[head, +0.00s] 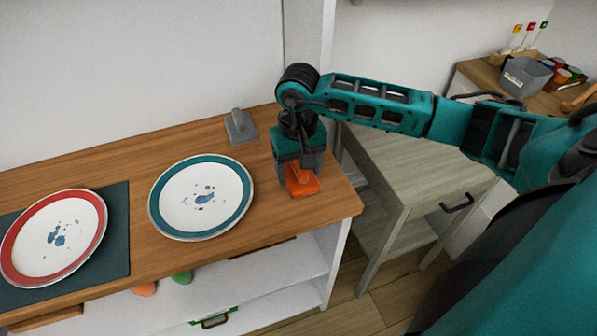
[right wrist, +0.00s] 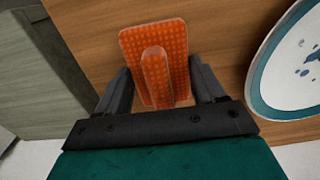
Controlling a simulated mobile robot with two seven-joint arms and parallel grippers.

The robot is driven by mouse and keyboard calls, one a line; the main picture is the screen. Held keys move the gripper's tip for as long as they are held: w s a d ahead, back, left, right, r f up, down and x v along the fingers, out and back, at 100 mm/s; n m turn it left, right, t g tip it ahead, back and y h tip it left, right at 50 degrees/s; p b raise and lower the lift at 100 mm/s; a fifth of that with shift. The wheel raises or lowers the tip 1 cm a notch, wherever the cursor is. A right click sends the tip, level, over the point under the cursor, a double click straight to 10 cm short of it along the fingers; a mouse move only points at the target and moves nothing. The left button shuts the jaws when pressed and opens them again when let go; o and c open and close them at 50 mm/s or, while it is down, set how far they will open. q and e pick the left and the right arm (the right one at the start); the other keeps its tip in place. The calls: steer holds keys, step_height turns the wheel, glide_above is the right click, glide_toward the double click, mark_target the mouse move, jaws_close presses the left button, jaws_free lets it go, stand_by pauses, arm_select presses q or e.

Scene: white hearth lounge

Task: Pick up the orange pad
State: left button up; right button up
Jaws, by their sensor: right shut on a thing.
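The orange pad (head: 303,186) lies on the wooden counter (head: 262,215) near its right end, to the right of the teal-rimmed plate. In the right wrist view the pad (right wrist: 130,45) is a textured rectangle with a raised grip along its middle. My right gripper (head: 300,170) comes down over the pad from above. In the right wrist view its fingers (right wrist: 160,88) stand either side of the raised grip and are shut on it. The pad appears to be at counter height; I cannot tell if it touches the wood. My left gripper is not in view.
A teal-rimmed plate (head: 205,188) with blue marks is left of the pad. A red-rimmed plate (head: 54,228) sits on a dark mat (head: 118,235) further left. A grey pad (head: 240,127) stands behind. A pale wooden side table (head: 415,165) is right of the counter.

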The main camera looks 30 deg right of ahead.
mark_target(297, 162)
steer(key=shift+c, duration=0.4)
steer(key=shift+r, duration=0.25)
step_height(297, 162, up, 20)
steer(key=shift+f+p, duration=0.25)
steer(key=shift+p, duration=0.1)
steer(key=o, duration=0.5)
steer(key=c, duration=0.4)
steer(key=shift+a, duration=0.1)
